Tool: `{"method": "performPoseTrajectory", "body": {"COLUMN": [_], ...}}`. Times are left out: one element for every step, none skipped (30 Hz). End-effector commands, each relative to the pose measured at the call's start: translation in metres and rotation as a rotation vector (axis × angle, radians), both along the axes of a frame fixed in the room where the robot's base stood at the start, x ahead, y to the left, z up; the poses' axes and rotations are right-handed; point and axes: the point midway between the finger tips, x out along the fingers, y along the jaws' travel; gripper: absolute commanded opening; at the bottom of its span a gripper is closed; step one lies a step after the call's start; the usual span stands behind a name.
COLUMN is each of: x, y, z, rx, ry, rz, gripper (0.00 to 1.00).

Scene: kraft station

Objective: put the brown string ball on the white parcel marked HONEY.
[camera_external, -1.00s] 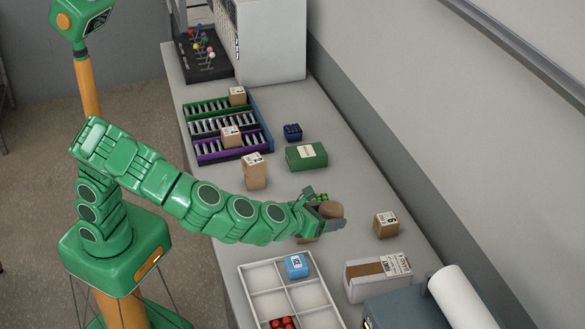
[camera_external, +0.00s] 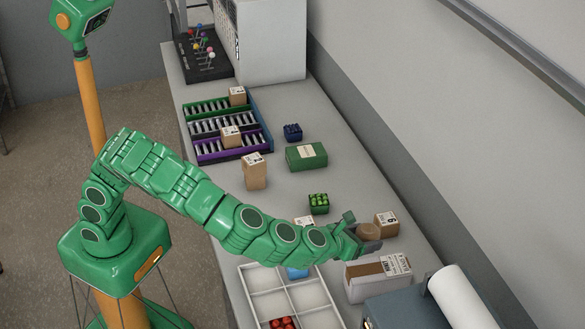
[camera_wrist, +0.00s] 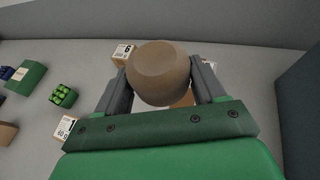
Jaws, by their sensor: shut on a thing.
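The brown string ball (camera_external: 369,230) is held between the fingers of my gripper (camera_external: 364,235). In the wrist view the ball (camera_wrist: 160,72) fills the space between the two grey fingers (camera_wrist: 161,84). A white parcel with a brown band and a printed label (camera_external: 362,284) lies on the table in front of the ball in the outside view. Its label is too small to read. The ball is raised and apart from the parcel's top. In the wrist view the ball and fingers hide most of the parcel.
A small brown box marked 6 (camera_external: 387,224) stands close behind the ball. A white divided tray (camera_external: 252,283) lies left of the parcel, partly under my arm. A green block group (camera_external: 318,203), a green box (camera_external: 306,156) and a white roll (camera_external: 460,296) are nearby.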

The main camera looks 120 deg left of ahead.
Motion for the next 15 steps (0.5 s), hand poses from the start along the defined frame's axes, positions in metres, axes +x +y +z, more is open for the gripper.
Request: {"method": "performPoseTrajectory", "body": {"x": [0.004,0.007,0.01,0.012,0.014,0.017,0.02,0.022,0.025,0.027,0.029,0.032,0.033,0.034,0.035], "y": [0.001,0.001,0.002,0.003,0.004,0.005,0.005,0.006,0.006,0.006,0.006,0.007,0.007,0.007,0.007], "z": [-0.006,-0.009,-0.013,-0.016,-0.019,-0.024,-0.027,-0.03,-0.034,-0.036,-0.037,-0.039,-0.04,-0.041,-0.043], "rx": [-0.001,-0.001,-0.001,-0.002,-0.002,-0.002,-0.002,-0.002,-0.002,-0.001,-0.002,-0.002,-0.002,-0.002,-0.002], "ry": [0.0,0.0,0.0,0.0,0.0,0.001,0.003,0.003,0.002,0.002,0.0,-0.001,-0.001,-0.002,-0.002], "rz": [0.0,0.0,0.0,0.0,0.001,0.001,0.001,0.001,0.0,0.0,-0.002,-0.001,-0.002,-0.002,-0.002], "gripper": [0.38,0.38,0.38,0.38,0.38,0.38,0.38,0.38,0.38,0.38,0.38,0.38,0.38,0.38,0.38]}}
